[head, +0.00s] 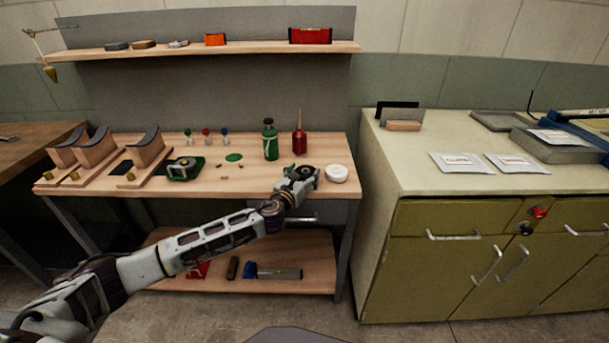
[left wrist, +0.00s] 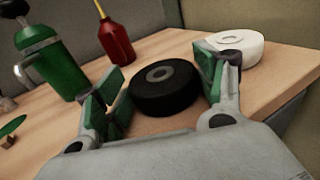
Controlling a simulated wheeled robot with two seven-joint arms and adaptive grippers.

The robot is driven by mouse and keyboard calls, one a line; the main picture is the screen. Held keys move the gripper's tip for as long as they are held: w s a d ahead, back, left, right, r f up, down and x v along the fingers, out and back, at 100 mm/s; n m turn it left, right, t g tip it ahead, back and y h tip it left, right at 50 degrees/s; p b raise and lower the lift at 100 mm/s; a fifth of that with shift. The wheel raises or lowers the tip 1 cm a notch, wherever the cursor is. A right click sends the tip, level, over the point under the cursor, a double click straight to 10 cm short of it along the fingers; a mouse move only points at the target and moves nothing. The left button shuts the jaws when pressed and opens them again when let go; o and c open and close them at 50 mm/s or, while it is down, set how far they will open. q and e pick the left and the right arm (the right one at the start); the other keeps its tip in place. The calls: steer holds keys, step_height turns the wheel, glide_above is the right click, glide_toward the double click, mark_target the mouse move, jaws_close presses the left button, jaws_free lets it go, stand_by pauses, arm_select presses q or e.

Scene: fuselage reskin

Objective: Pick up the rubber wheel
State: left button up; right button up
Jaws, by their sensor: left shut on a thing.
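The rubber wheel (left wrist: 166,88) is a thick black disc with a grey hub, lying flat at the workbench's front right. In the head view the wheel (head: 307,170) is partly hidden by my left gripper (head: 301,174). In the left wrist view the green-padded fingers of my left gripper (left wrist: 162,98) stand on either side of the wheel, shut on it. The wheel appears at bench level; I cannot tell whether it is lifted. My right gripper is not in view.
A white round roll (head: 336,173) sits close right of the wheel. A green bottle (head: 270,141) and a red bottle (head: 299,142) stand behind it. The wooden bench (head: 225,186) has cradles (head: 148,148) and a green tape tool (head: 183,168) at left. An olive cabinet (head: 450,265) stands right.

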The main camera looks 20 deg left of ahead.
mark_target(303, 174)
arm_select(q)
steer(key=shift+r, duration=0.15)
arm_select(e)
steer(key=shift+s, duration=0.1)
arm_select(q)
steer(key=shift+r+p, duration=0.45)
steer(key=shift+r, duration=0.45)
step_height(303, 174, up, 6)
steer(key=shift+f+p, duration=0.1)
steer(key=shift+p, duration=1)
steer(key=shift+r+p, duration=0.35)
steer(key=shift+r, duration=0.75)
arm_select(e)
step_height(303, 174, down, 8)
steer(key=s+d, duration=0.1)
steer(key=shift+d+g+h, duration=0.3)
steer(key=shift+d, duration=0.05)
